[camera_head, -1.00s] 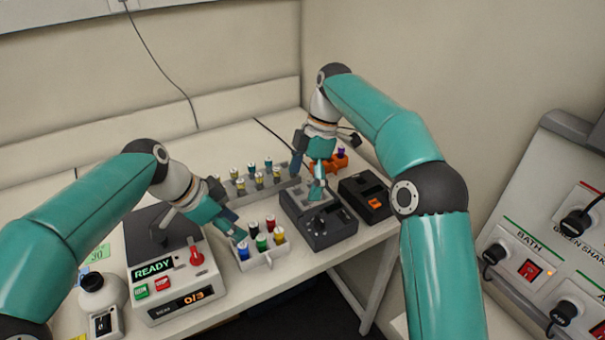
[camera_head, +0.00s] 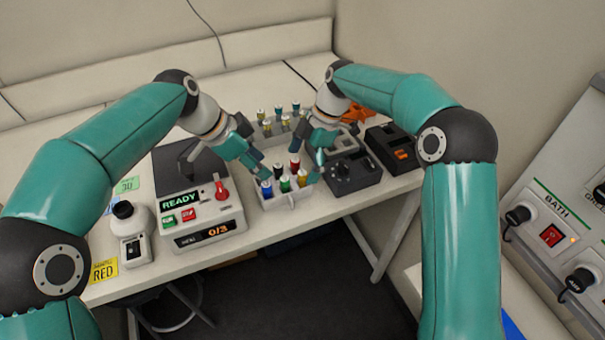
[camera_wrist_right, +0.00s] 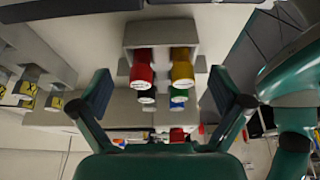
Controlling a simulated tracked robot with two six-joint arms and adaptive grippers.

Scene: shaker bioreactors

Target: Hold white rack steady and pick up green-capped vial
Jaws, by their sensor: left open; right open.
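The white rack (camera_head: 288,199) stands on the bench in the head view and holds several capped vials. The green-capped vial (camera_head: 285,184) sits upright in its front row, between a blue vial (camera_head: 266,188) and a yellow vial (camera_head: 302,178). My left gripper (camera_head: 262,172) is open at the rack's left rear, close to the blue and black vials. My right gripper (camera_head: 318,164) is open just right of the rack, by the red and yellow vials. In the right wrist view the rack (camera_wrist_right: 176,32) lies beyond the open fingers; the green vial is partly hidden behind the yellow one (camera_wrist_right: 182,74).
A grey rack (camera_head: 262,143) with more vials stands behind. The READY machine (camera_head: 205,222) is to the left, and dark devices (camera_head: 352,179) are to the right. The bench's front edge is close to the white rack.

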